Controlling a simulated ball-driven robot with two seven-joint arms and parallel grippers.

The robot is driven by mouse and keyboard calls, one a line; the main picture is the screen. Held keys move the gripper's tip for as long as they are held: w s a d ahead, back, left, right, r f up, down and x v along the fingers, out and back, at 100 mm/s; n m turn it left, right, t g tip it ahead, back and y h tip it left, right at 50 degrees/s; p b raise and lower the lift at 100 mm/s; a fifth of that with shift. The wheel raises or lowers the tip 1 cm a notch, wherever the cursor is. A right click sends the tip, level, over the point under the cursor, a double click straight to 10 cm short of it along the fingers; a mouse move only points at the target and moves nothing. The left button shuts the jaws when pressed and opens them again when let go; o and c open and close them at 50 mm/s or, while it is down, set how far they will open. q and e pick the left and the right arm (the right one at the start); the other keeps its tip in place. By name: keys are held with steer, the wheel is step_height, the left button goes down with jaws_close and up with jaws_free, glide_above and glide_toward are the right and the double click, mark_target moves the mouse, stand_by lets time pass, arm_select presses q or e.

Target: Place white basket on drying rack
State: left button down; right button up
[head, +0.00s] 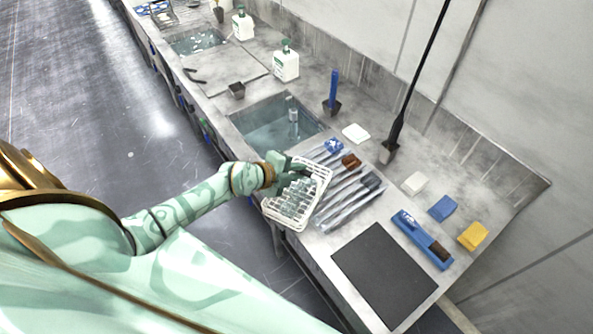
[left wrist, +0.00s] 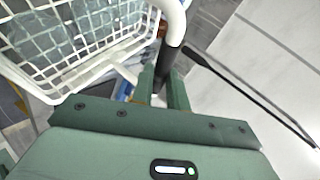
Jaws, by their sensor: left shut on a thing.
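The white basket (head: 271,212) is a wire basket with clear glass-like items inside. It hangs at the front edge of the counter, beside the metal drying rack (head: 345,217), and overlaps its left side in the head view. My left gripper (head: 298,172) is shut on the basket's handle. In the left wrist view, the basket (left wrist: 100,51) fills the upper left and its white handle (left wrist: 173,16) with a dark grip passes between the fingers (left wrist: 165,88). I cannot tell whether the basket touches the rack. My right gripper is not in view.
A water-filled sink (head: 268,125) lies behind the basket. A blue tray (head: 422,240), yellow sponge (head: 472,236), blue sponge (head: 442,208) and white soap bottle (head: 286,64) stand on the counter. Brushes lie on the rack.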

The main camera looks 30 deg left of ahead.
arm_select(q)
steer(key=c, duration=1.4)
jaws_free()
steer(key=p+v, duration=0.2)
steer(key=v, duration=1)
steer(key=shift+a+r+p, duration=0.1)
steer(key=shift+p, duration=0.2)
